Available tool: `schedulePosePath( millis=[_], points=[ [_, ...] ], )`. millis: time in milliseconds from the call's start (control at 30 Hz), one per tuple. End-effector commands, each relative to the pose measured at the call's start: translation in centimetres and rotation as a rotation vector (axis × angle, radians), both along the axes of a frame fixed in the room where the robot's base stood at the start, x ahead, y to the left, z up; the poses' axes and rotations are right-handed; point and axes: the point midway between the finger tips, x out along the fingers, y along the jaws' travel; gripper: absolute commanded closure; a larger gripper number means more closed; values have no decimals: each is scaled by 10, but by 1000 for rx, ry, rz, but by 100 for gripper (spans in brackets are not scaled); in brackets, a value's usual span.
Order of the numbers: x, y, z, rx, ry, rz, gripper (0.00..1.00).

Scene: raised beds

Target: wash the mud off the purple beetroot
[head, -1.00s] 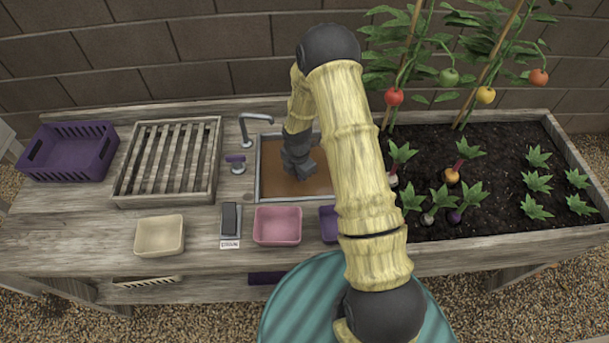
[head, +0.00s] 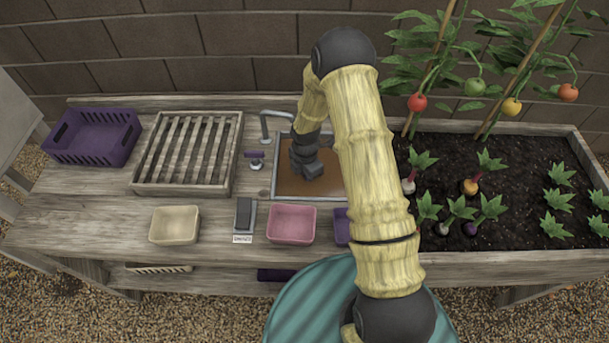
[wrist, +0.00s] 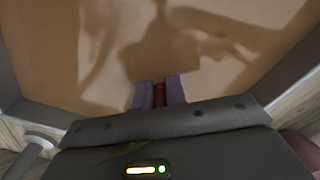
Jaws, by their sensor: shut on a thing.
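My gripper (head: 307,164) is low over the sink basin (head: 290,190), which holds flat brown water. In the wrist view my gripper (wrist: 159,94) is shut on a dark red stalk (wrist: 159,95) between its purple-grey fingertips. A bit of green leaf (wrist: 122,152) shows beneath the wrist. This fits a beetroot held by its top; its root and any mud are hidden, under water or behind the fingers. The tap (head: 264,124) stands at the sink's back left, beside a purple-handled knob (head: 255,160).
Left of the sink are a slatted wooden rack (head: 189,190) and a purple crate (head: 95,160). In front stand a cream tub (head: 174,225), a dark block (head: 245,214), a pink tub (head: 291,223) and a partly hidden purple tub (head: 341,226). The planted bed (head: 530,210) is right.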

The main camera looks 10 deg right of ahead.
Motion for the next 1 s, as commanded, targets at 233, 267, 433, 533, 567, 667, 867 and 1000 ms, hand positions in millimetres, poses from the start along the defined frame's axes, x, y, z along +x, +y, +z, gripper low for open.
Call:
schedulePosePath(
  millis=[233,267,433,533,567,667,867,1000],
  points=[
    [-4,-17,1,0,1,-1,100],
    [-4,-19,1,0,1,-1,100],
    [-6,-29,1,0,0,-1,100],
    [-7,-36,1,0,0,-2,100],
    [-8,-38,1,0,1,-3,100],
    [-9,-44,1,0,1,-2,100],
    [-11,-56,1,0,1,-2,100],
    [-13,-65,1,0,0,-1,100]
  ],
)
